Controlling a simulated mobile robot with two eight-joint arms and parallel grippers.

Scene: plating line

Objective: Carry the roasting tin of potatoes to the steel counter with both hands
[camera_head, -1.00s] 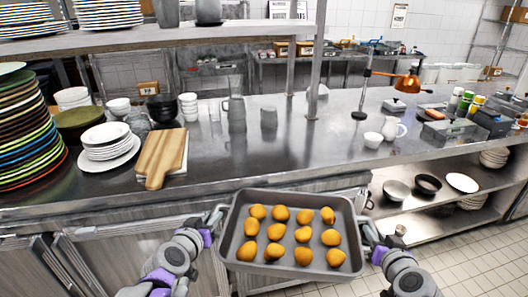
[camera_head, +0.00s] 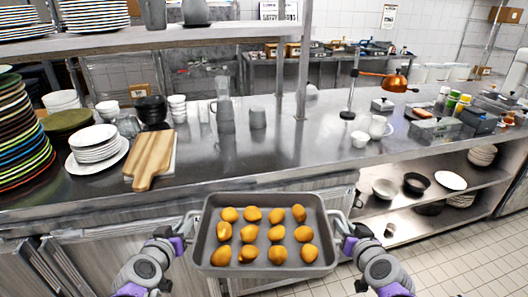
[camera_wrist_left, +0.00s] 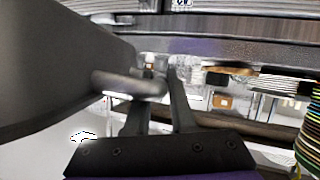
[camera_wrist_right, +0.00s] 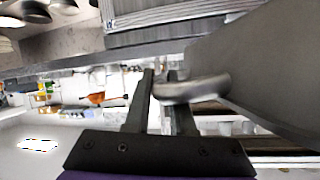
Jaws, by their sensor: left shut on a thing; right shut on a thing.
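The grey roasting tin (camera_head: 322,235) holds several golden potatoes (camera_head: 250,233) in rows. It is level, held in front of the steel counter (camera_head: 240,165), short of its front edge in the head view. My left gripper (camera_head: 187,226) is shut on the tin's left handle, which shows in the left wrist view (camera_wrist_left: 130,86). My right gripper (camera_head: 345,226) is shut on the right handle, which shows in the right wrist view (camera_wrist_right: 190,88). The fingertips are partly hidden by the handles.
A wooden board (camera_head: 150,158) and stacked white plates (camera_head: 95,145) stand on the counter's left. A grey jug (camera_head: 224,115) and grey cup (camera_head: 258,118) stand further back. The counter's front middle is clear.

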